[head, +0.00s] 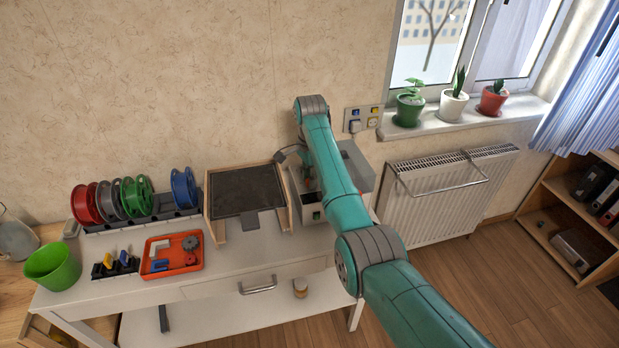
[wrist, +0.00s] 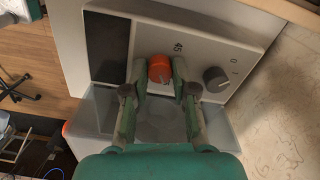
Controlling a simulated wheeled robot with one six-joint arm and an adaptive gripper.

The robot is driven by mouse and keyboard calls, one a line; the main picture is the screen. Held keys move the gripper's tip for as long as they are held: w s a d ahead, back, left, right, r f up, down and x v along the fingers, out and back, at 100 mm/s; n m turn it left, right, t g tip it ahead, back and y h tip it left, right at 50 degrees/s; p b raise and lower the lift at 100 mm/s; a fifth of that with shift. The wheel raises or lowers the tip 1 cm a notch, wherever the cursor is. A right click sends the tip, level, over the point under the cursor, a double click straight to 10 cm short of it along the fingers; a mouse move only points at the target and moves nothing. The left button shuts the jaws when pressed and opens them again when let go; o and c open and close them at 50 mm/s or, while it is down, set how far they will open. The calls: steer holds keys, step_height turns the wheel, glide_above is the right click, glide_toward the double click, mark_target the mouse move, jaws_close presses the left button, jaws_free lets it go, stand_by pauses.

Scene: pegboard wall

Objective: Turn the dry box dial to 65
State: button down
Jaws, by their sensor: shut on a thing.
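The dry box shows in the wrist view as a pale grey panel (wrist: 215,45) with a dark window and several controls. Its orange-red dial (wrist: 160,67) sits between the fingertips of my gripper (wrist: 161,76), which is shut on it. A number that looks like 45, turned in the picture, is printed just beyond the dial. In the head view a grey box (head: 359,170) stands at the right end of the white table, partly hidden by my teal arm. The dial's pointer cannot be made out.
A dark round knob (wrist: 216,79) with small marks is right of the dial. The printer bed (head: 247,188) stands left of the box. Spools, an orange tray (head: 172,256) and a green cup (head: 52,266) lie farther left. A radiator (head: 450,195) is at the right.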

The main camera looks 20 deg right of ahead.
steer(key=shift+w+a+r, duration=0.1)
steer(key=c, duration=0.9)
jaws_free()
step_height(320, 180, up, 12)
steer(key=shift+w+f, duration=0.1)
